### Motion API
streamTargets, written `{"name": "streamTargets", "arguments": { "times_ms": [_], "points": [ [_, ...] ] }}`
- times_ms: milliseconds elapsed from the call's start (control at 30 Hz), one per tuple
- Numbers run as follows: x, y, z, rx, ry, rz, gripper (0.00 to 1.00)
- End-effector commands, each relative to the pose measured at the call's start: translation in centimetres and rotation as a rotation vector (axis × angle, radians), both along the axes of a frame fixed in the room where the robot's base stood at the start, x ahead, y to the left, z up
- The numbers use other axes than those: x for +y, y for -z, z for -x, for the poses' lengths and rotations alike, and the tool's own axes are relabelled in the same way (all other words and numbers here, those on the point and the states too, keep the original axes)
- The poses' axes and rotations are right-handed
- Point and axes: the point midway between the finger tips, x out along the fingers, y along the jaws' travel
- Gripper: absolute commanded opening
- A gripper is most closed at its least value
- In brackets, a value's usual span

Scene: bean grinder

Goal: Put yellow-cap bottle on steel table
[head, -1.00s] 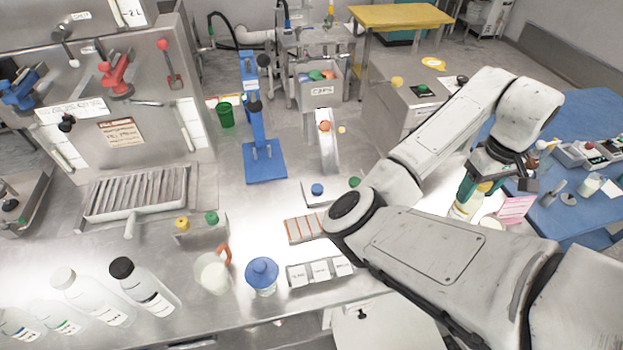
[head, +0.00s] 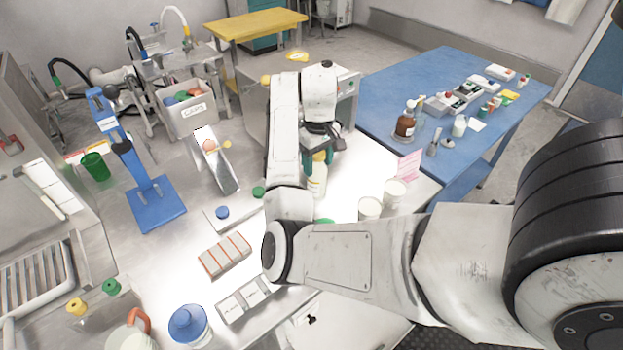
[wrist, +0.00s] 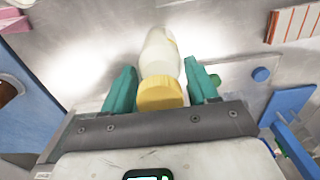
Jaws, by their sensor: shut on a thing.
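The yellow-cap bottle (wrist: 160,92) is pale and translucent, with its yellow cap between the two teal fingers of my gripper (wrist: 162,88) in the wrist view. My gripper is shut on it. In the head view the bottle (head: 317,178) shows below my gripper (head: 319,155), roughly upright over the steel table (head: 190,262). My wrist hides part of its top. I cannot tell whether its base touches the table.
White tubs (head: 394,192) and a pink card (head: 410,165) stand right of the bottle. The blue table (head: 400,82) lies beyond. A blue press stand (head: 156,203), a red-striped block (head: 224,254) and a blue-lidded jar (head: 188,326) are to the left.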

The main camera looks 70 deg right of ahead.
Motion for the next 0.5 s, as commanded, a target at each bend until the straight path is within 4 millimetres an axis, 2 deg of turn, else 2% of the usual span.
{"name": "streamTargets", "arguments": {
  "times_ms": [33, 167, 300, 500],
  "points": [
    [-0.1, 0.7, -0.3, 0.002, 0.000, 0.000, 0.00],
    [-0.2, 1.1, -1.0, 0.000, -0.001, 0.001, 0.00],
    [-0.4, 2.5, -1.8, 0.001, -0.001, -0.001, 0.00],
    [-0.3, 4.7, -1.8, 0.001, 0.000, -0.001, 0.00]
  ]
}}
